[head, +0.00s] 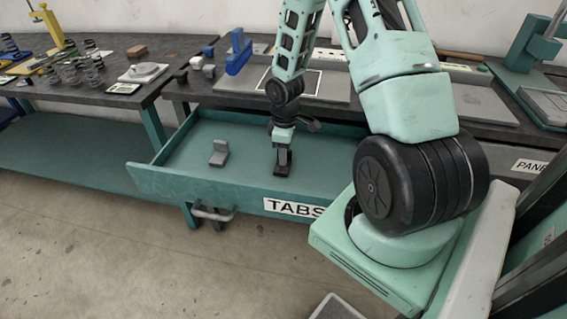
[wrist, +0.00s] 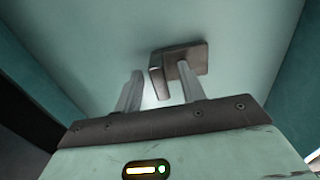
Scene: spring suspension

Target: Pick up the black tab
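The black tab (wrist: 188,55) is an L-shaped piece on the drawer floor, with a flat base and an upright plate. In the wrist view its upright plate shows between the two fingers of my gripper (wrist: 160,72). The fingers are apart, with a visible gap between the left finger and the plate; the right finger overlaps the base in view, and I cannot tell whether it touches. In the head view my gripper (head: 283,150) points down into the open drawer, and the dark tab (head: 283,170) is at its lower end, partly hidden.
The teal drawer (head: 165,182) labelled TABS is pulled out, with walls around my gripper. A grey tab (head: 219,153) stands in it to the left. A workbench (head: 190,88) with small blocks and a blue holder (head: 238,55) is behind. The drawer floor between the tabs is clear.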

